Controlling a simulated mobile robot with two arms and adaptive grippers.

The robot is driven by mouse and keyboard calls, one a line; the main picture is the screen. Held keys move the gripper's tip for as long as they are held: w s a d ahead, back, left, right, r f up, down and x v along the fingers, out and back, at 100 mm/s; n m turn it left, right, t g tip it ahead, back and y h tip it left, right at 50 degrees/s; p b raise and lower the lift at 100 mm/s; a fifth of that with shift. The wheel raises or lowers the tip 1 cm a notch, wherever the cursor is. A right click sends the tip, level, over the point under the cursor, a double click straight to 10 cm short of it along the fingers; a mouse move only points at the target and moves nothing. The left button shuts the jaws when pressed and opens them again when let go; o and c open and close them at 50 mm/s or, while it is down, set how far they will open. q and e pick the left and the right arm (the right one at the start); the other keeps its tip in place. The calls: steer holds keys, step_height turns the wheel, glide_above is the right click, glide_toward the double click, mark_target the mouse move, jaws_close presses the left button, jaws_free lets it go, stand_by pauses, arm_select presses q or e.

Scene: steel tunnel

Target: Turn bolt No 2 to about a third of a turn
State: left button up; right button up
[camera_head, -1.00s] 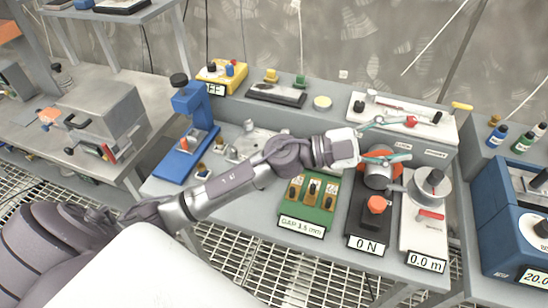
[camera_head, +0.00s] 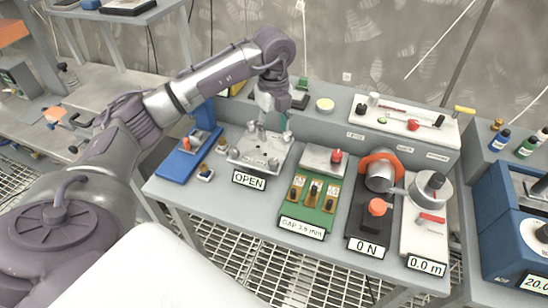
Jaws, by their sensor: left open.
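A green fixture (camera_head: 306,216) stands on the bench with a "GAP 3.5 mm" sign on its front. It carries a row of brass-coloured blocks with dark bolt-like heads; the middle one (camera_head: 313,190) may be bolt No 2, but the markings are too small to read. My left gripper (camera_head: 272,130) is open and points down over the grey plate (camera_head: 246,154) with the "OPEN" sign, left of the green fixture. Its fingers partly hide the plate's back, and I cannot tell whether they touch it. My right gripper is out of view.
A red knob (camera_head: 337,156) stands on a grey block behind the green fixture. To the right are an orange-ringed cylinder (camera_head: 380,170) with a "0 N" sign and a white crank unit (camera_head: 422,225). A blue stand (camera_head: 188,150) is at left.

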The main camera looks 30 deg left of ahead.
mark_target(274, 161)
arm_select(q)
step_height(274, 161, down, 12)
steer(key=shift+r+p, duration=0.15)
steer(key=shift+p, duration=0.9)
jaws_close()
